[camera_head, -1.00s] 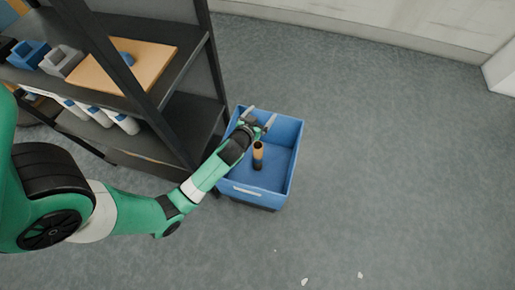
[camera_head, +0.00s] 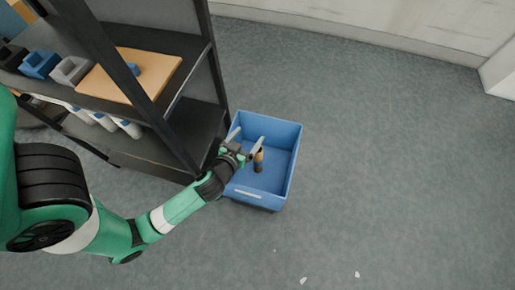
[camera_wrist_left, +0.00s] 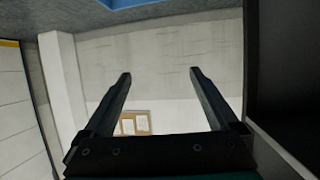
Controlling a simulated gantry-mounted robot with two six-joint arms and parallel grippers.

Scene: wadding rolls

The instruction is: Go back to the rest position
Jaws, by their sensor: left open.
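My left gripper (camera_head: 248,142) is open and empty over the near left part of the blue crate (camera_head: 285,165) in the head view. Its two fingers (camera_wrist_left: 158,95) stand apart in the left wrist view with nothing between them. A dark roll with an orange-tan upper part (camera_head: 259,160) stands upright inside the crate, just beyond and right of the gripper; one finger overlaps it in the picture. I cannot tell whether they touch. My right gripper is not in view.
A dark shelf rack (camera_head: 205,70) stands left of the crate, close to my left arm. It holds a tan board (camera_head: 150,70), blue (camera_head: 40,64) and grey (camera_head: 70,70) bins and white rolls (camera_head: 128,127). The grey floor (camera_head: 400,150) to the right is clear.

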